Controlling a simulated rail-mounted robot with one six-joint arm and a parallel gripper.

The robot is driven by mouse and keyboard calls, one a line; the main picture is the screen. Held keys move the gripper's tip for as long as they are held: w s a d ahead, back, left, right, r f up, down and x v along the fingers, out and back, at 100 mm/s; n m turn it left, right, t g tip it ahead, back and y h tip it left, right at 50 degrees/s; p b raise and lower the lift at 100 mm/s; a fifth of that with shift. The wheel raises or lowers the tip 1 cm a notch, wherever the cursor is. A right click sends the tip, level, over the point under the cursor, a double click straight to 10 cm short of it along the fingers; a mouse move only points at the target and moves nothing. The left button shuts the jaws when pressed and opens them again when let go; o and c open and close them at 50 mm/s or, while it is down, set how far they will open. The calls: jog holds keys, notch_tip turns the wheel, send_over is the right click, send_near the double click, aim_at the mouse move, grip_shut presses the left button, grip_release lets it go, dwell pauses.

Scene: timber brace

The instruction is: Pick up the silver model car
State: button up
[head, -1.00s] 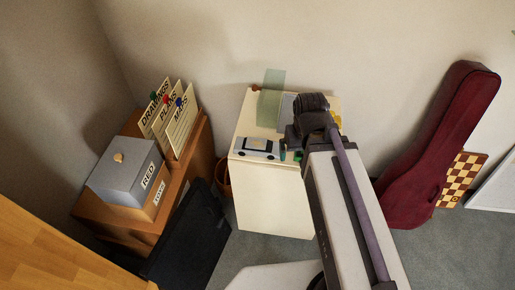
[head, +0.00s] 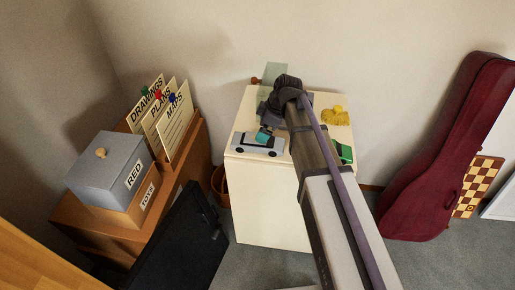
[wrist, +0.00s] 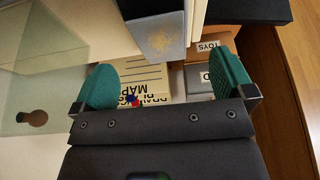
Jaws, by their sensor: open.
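The silver model car (head: 246,143), with dark windows and wheels, stands on the front left of the cream cabinet's top (head: 247,115). In the head view my gripper (head: 263,134) is at the car's far side, with a teal finger overlapping the car's roof. I cannot tell whether it touches. In the wrist view my gripper (wrist: 166,82) has its two teal fingers wide apart, with nothing held between them. A grey shape with a tan speckled patch (wrist: 158,38) lies beyond the fingers; I cannot tell whether it is the car.
A green toy (head: 343,152) and a yellow object (head: 335,116) are on the cabinet's right side, partly behind my arm. A translucent green panel (head: 274,72) stands at the back. A grey box (head: 112,165) and labelled cards (head: 165,112) stand on the left.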

jog(key=b+x, duration=0.1)
jog(key=x, duration=0.2)
jog(key=shift+d+f, duration=0.1)
jog(key=shift+d, duration=0.05)
jog(key=shift+f, duration=0.1)
jog(key=b+x, duration=0.5)
jog(key=shift+f, duration=0.15)
jog(key=shift+r, duration=0.25)
jog(key=c, duration=1.1)
